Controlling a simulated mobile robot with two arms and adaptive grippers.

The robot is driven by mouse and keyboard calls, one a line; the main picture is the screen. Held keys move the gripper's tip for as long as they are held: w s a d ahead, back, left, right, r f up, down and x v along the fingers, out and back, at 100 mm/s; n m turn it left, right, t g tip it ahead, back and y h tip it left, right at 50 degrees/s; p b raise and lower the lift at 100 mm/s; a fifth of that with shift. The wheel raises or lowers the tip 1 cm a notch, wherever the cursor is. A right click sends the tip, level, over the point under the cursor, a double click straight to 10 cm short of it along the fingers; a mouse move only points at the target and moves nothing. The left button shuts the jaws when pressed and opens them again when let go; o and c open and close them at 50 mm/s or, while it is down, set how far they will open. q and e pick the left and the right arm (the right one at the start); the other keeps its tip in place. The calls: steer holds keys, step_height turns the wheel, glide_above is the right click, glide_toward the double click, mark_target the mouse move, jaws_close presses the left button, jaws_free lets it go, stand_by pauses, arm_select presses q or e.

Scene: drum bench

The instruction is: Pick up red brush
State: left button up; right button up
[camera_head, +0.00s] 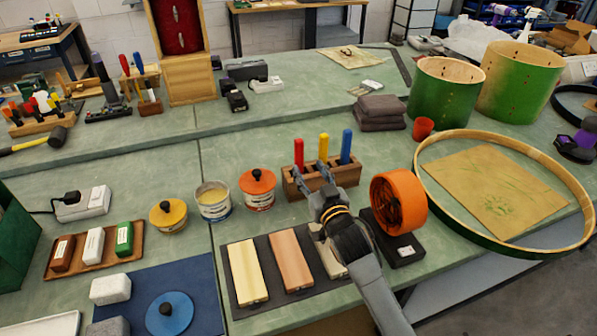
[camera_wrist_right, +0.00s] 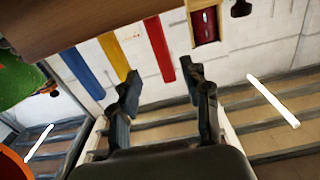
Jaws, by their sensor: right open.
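The red brush (camera_head: 299,151) stands upright in a wooden holder (camera_head: 293,186), at its left end. Beside it stand a yellow-handled brush (camera_head: 323,146) and a blue-handled brush (camera_head: 346,145). My right gripper (camera_head: 313,176) is open and empty, in front of the holder. In the right wrist view the red handle (camera_wrist_right: 158,48) shows beyond and between the open fingertips (camera_wrist_right: 161,76), and nothing is gripped. The yellow handle (camera_wrist_right: 113,56) is to its left there. The brushes' lower ends are hidden in the holder. My left gripper is out of view.
An orange wheel on a black stand (camera_head: 398,203) is close right of my right wrist. Wooden blocks (camera_head: 290,260) lie on a dark mat in front. Bare green bench lies behind the holder.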

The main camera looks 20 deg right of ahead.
mark_target(300, 156)
steer(key=shift+w, duration=1.1)
steer(key=shift+w+a+r, duration=0.1)
steer(key=shift+w, duration=0.35)
steer(key=shift+w+a+p, duration=0.15)
steer(key=shift+w+p, duration=0.2)
steer(key=shift+w, duration=0.8)
steer(key=shift+w+a+p, duration=0.1)
steer(key=shift+w+p, duration=0.2)
steer(key=shift+w, duration=0.8)
steer(key=c, duration=0.9)
